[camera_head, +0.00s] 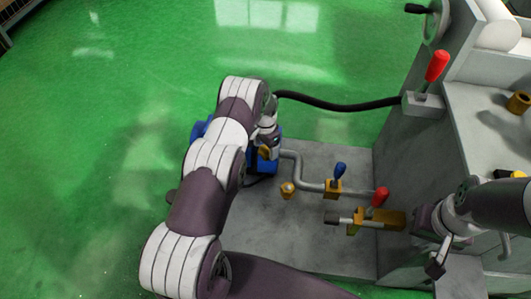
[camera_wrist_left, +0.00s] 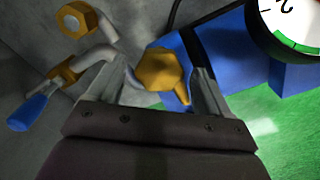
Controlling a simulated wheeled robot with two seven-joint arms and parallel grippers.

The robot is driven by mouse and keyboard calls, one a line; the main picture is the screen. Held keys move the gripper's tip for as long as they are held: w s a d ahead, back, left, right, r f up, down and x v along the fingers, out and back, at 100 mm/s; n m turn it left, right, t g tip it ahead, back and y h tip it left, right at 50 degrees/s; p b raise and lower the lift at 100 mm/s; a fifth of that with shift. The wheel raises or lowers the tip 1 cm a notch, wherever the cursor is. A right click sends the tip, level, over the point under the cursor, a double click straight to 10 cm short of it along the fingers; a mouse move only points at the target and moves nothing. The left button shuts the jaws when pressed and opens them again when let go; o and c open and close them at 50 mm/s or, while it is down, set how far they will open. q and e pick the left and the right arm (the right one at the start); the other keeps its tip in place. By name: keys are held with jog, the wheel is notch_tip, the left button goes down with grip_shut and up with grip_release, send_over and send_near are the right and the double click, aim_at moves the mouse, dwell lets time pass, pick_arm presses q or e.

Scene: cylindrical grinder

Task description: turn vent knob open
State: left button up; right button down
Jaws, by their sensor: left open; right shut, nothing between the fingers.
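A brass knob (camera_wrist_left: 163,72), which looks like the vent knob, sits in front of the blue unit (camera_wrist_left: 222,50) in the left wrist view. My left gripper (camera_wrist_left: 155,84) is open, with one finger on each side of the knob; contact cannot be made out. In the head view the left gripper (camera_head: 270,148) is beside the blue unit (camera_head: 266,164), and the knob is mostly hidden by my arm. My right gripper (camera_head: 436,266) is shut and empty at the lower right, away from the knob.
A pipe (camera_head: 299,172) leads to a blue-handled valve (camera_head: 340,170), with a red-handled valve (camera_head: 379,198) beyond. A brass fitting (camera_head: 287,189) stands nearby. A round gauge (camera_wrist_left: 290,25) is close on the right in the wrist view. The grey machine (camera_head: 410,150) stands right; green floor is clear left.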

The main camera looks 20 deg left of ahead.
pick_arm(q)
jog(key=shift+f, duration=0.8)
jog(key=c, duration=1)
jog(key=shift+c, duration=0.2)
